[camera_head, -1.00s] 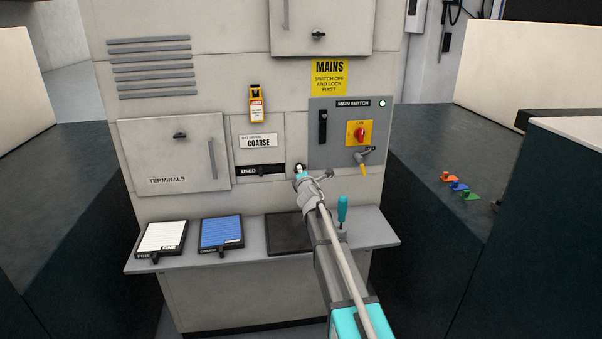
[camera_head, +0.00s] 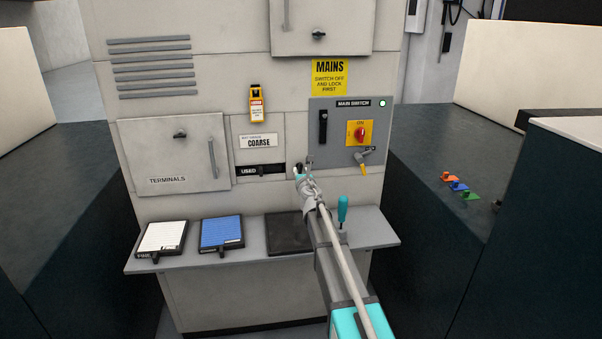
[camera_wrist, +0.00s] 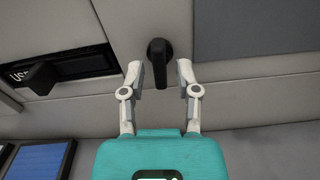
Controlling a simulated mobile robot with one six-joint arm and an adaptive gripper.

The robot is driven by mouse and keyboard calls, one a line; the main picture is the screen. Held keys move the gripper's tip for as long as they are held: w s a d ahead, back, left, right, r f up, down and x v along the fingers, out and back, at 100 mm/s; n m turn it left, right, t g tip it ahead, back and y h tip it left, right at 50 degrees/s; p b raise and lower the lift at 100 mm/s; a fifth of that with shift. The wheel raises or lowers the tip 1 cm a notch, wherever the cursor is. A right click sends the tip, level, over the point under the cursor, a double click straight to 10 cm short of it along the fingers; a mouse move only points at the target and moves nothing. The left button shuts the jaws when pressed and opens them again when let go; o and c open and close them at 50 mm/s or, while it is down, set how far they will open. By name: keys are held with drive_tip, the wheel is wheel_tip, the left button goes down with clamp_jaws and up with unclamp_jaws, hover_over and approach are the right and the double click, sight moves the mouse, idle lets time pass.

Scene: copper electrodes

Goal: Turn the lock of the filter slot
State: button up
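The filter slot (camera_head: 279,169) is a dark horizontal opening low on the cabinet front, with a filter marked USED in it. It also shows at the left of the wrist view (camera_wrist: 88,65). The lock (camera_wrist: 160,62) is a black turning handle right of the slot, its grip hanging straight down in the wrist view. My gripper (camera_wrist: 160,78) is open, one finger on each side of the handle's lower part, with visible gaps. In the head view my gripper (camera_head: 304,180) covers most of the lock.
A white filter (camera_head: 163,238) and a blue filter (camera_head: 221,232) lie on the shelf (camera_head: 262,249), beside a dark empty mat (camera_head: 287,238). A teal-handled screwdriver (camera_head: 342,208) stands right of my arm. The main switch panel (camera_head: 338,148) with a hanging key is above right.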

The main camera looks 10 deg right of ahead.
drive_tip(key=shift+s, duration=0.1)
idle(0.3)
drive_tip(key=shift+s, duration=2.95)
drive_tip(key=shift+s, duration=0.1)
drive_tip(key=s, duration=1.1)
drive_tip(key=shift+s, duration=0.4)
